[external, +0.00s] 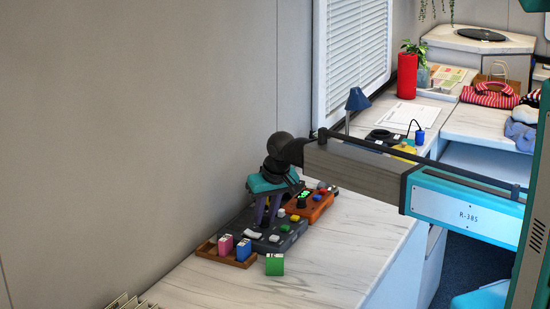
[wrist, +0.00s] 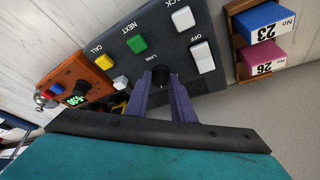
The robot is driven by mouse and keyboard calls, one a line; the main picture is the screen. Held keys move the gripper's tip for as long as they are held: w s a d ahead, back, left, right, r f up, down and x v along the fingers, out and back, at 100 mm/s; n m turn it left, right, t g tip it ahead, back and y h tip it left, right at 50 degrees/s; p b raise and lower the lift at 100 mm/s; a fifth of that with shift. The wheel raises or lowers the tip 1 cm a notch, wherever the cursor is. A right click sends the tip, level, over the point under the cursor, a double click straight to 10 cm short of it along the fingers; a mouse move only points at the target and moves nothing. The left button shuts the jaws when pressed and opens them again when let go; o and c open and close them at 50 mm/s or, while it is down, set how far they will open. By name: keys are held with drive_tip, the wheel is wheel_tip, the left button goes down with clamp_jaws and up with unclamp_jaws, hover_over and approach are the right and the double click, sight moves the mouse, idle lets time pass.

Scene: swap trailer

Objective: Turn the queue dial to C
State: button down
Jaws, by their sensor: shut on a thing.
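In the external view my gripper (external: 265,224) reaches down onto the dark grey panel (external: 292,239) on the counter, and the dial is hidden there.
The panel also has a green button (wrist: 137,44), a yellow button (wrist: 101,59) and white switches (wrist: 202,56). An orange box (external: 318,208) with a green display adjoins it. A wooden tray (external: 206,252) holds pink and blue numbered blocks.

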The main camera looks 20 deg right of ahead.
drive_tip(key=shift+a+m+h+b, duration=0.15)
drive_tip(key=shift+m+h+b, duration=0.75)
drive_tip(key=shift+m, duration=1.4)
drive_tip(key=c, duration=1.5)
unclamp_jaws()
drive_tip(key=shift+c, duration=0.2)
drive_tip(key=b+v, duration=0.2)
drive_tip(key=v, duration=1.2)
drive_tip(key=shift+w, duration=0.2)
